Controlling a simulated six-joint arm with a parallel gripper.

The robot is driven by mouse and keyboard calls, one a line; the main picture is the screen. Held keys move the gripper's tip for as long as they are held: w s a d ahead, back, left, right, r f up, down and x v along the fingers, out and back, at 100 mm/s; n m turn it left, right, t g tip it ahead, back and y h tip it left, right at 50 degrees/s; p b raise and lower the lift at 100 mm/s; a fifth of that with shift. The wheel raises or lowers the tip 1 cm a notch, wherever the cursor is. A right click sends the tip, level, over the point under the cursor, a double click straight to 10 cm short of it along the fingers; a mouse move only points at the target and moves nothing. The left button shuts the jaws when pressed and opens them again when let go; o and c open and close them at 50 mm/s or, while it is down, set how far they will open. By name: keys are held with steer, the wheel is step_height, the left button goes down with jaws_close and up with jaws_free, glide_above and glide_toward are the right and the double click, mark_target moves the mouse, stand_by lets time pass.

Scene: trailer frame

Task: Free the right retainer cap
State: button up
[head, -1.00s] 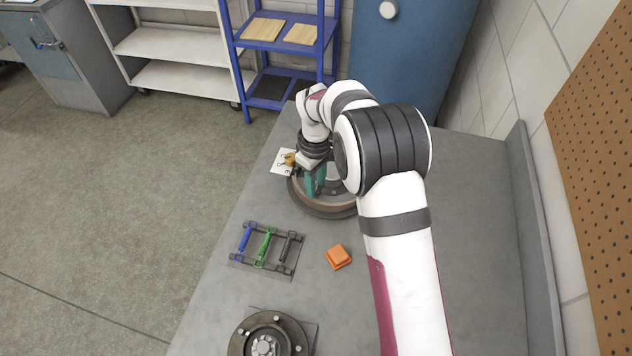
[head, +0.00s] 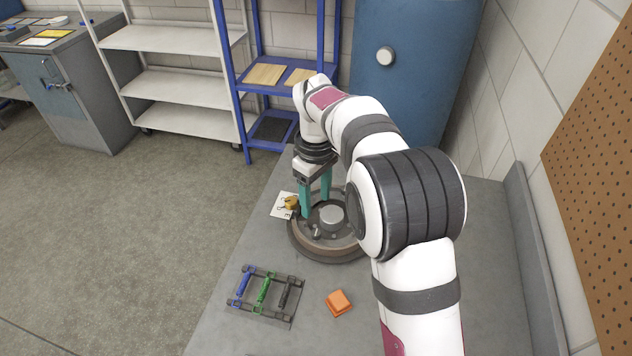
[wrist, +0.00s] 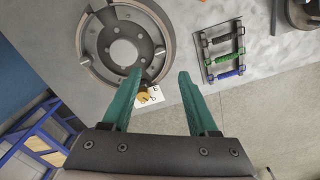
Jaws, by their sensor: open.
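A round brake assembly (head: 300,243) lies on the grey bench, with a brown rim and a pale central hub (head: 330,217). It also shows in the wrist view (wrist: 92,62) as a ring around a plate with several holes. A small grey fitting (head: 317,231) stands on the plate in front of the hub. I cannot tell for certain which part is the right retainer cap. My gripper (head: 316,204) points down over the left part of the assembly, its teal fingers apart. In the wrist view my gripper (wrist: 160,72) has nothing between its fingertips.
A white card (head: 280,207) lies left of the assembly, with a yellow-brown piece (head: 291,202) over it. A rack with blue, green and black tools (head: 263,291) and an orange block (head: 339,302) sit nearer. A blue shelf (head: 233,75) stands behind.

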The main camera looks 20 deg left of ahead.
step_height(320, 180, up, 5)
steer(key=shift+r, duration=0.2)
steer(key=s+d+r+m, duration=0.5)
steer(key=s+d+m, duration=0.3)
steer(key=s+d, duration=0.35)
steer(key=s+d+f+m, duration=0.2)
steer(key=s+m, duration=0.1)
steer(key=s, duration=0.3)
steer(key=s+d+f+m+y, duration=0.1)
steer(key=s+d+m, duration=0.2)
steer(key=s, duration=0.3)
steer(key=s+d+f+m, duration=0.2)
steer(key=s+m, duration=0.2)
steer(key=s, duration=0.2)
steer(key=shift+s+d+f+y, duration=0.15)
steer(key=shift+d+f+y, duration=0.05)
steer(key=shift+f+y, duration=0.2)
